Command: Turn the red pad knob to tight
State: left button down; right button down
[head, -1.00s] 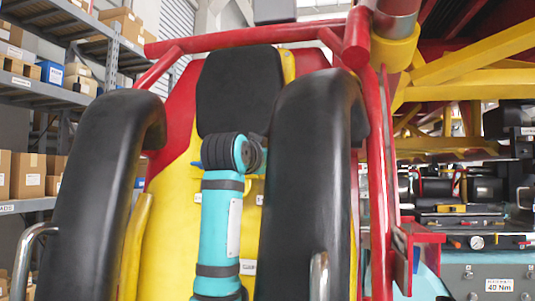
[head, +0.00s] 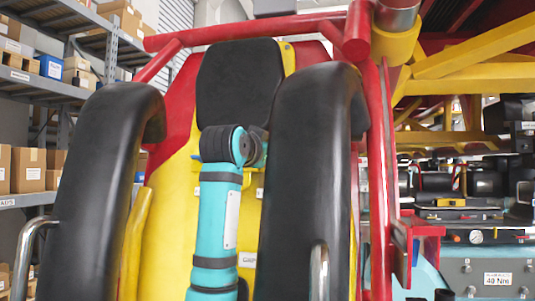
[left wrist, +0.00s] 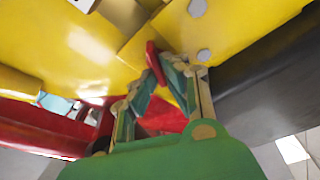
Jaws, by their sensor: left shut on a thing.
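The red pad knob (left wrist: 154,62) is a small red piece under the yellow seat shell (left wrist: 75,45) in the left wrist view. The fingers of my left gripper (left wrist: 160,72) meet at it and are shut on it. Its angle and any tight mark cannot be read. In the head view my teal left arm rises between the two black shoulder pads, in front of the yellow seat (head: 180,205); its gripper and the knob are hidden there. My right gripper is in neither view.
The left black pad (head: 100,190) and right black pad (head: 308,180) flank my arm closely. A red frame tube (head: 379,190) stands right of the seat. Shelves with boxes (head: 28,170) are at the left; a bench with a 40 Nm label (head: 497,279) is at the right.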

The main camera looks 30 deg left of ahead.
pick_arm(q)
jog(key=m+h, duration=0.1)
jog(key=m, duration=0.3)
jog(key=m+g, duration=0.1)
jog(key=m, duration=0.4)
jog(key=m+g+h, duration=0.1)
jog(key=m, duration=0.3)
jog(key=shift+d+f+m+h, duration=0.15)
jog(key=shift+f+m+h, duration=0.05)
jog(key=shift+m+h, duration=0.1)
jog(key=shift+m, duration=0.3)
jog(key=c, duration=1.4)
grip_release()
jog(key=s+r, duration=0.1)
jog(key=s, duration=0.6)
jog(key=s+r, duration=0.1)
jog(key=s, duration=0.3)
jog(key=shift+s+r, duration=0.3)
jog(key=shift+s, duration=0.05)
